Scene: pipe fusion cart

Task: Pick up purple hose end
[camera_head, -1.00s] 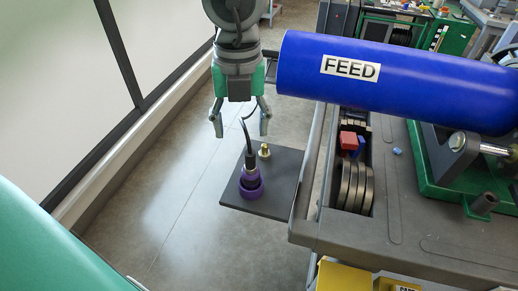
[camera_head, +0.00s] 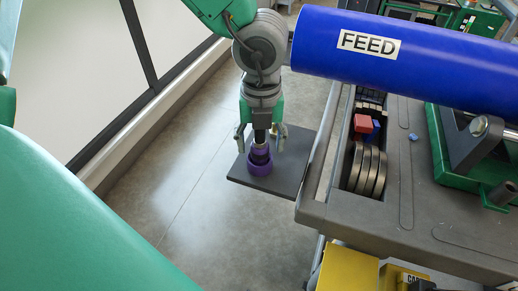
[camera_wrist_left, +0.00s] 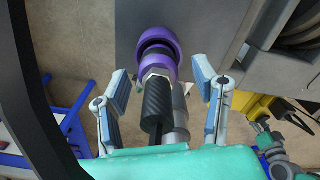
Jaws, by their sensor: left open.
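The purple hose end (camera_head: 259,155) stands upright in a purple ring holder (camera_head: 259,168) on a dark side plate (camera_head: 288,180). In the left wrist view the purple hose end (camera_wrist_left: 157,45) shows with its metal collar and dark ribbed grip below it. My left gripper (camera_head: 260,140) is open above the plate, with one finger on each side of the hose end. In the left wrist view both fingers of my left gripper (camera_wrist_left: 160,85) are apart from the hose end, with a gap on each side. My right gripper is not in view.
A blue pipe marked FEED (camera_head: 400,60) lies close to the right of my left arm. The grey cart top (camera_head: 400,215) holds dark discs (camera_head: 366,170) and a red block (camera_head: 362,124). A yellow box (camera_head: 346,270) sits at the lower front. Open floor (camera_head: 190,215) lies left of the plate.

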